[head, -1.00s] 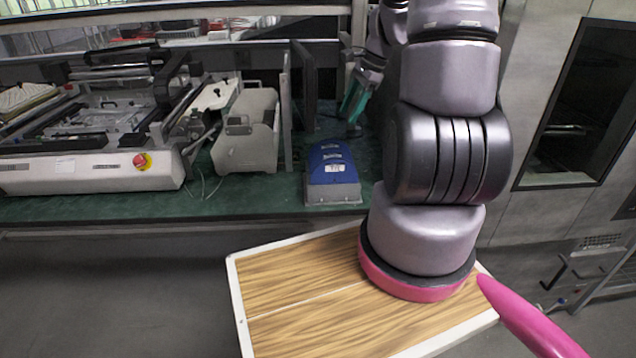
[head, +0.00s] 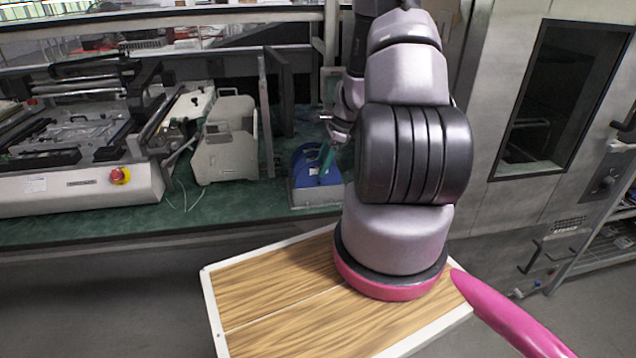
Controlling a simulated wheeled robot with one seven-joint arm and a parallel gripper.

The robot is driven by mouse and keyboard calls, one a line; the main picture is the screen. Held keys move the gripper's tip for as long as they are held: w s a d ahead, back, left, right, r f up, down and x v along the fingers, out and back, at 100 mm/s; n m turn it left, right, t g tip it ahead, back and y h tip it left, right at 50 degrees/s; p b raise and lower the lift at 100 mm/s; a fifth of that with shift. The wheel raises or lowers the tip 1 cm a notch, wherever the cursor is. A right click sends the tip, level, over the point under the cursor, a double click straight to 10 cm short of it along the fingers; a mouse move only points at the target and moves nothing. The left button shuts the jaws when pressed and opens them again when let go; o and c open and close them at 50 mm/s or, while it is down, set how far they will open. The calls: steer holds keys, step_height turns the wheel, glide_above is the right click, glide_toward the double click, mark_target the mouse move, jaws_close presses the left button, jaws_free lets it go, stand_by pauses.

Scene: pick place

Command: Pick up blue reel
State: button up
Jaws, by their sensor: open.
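The blue reel (head: 302,160) appears to be the blue rounded thing with a grey base near the front edge of the green bench. My gripper (head: 328,160) has teal fingers and is open. It overlaps the right part of the blue reel in the picture, and my arm comes down beside it on the right. I cannot tell whether the fingers touch the reel or are just above or behind it. The reel's right side is partly hidden by the gripper and arm.
A beige machine (head: 226,140) stands left of the reel, with an upright dark panel between them. A larger machine with a red button (head: 119,176) is further left. The green bench (head: 110,230) has a bare front strip. A grey cabinet (head: 560,110) stands at right.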

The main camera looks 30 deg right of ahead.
mark_target(318, 181)
steer(key=shift+x, duration=1.6)
jaws_close()
steer(key=shift+r, duration=0.15)
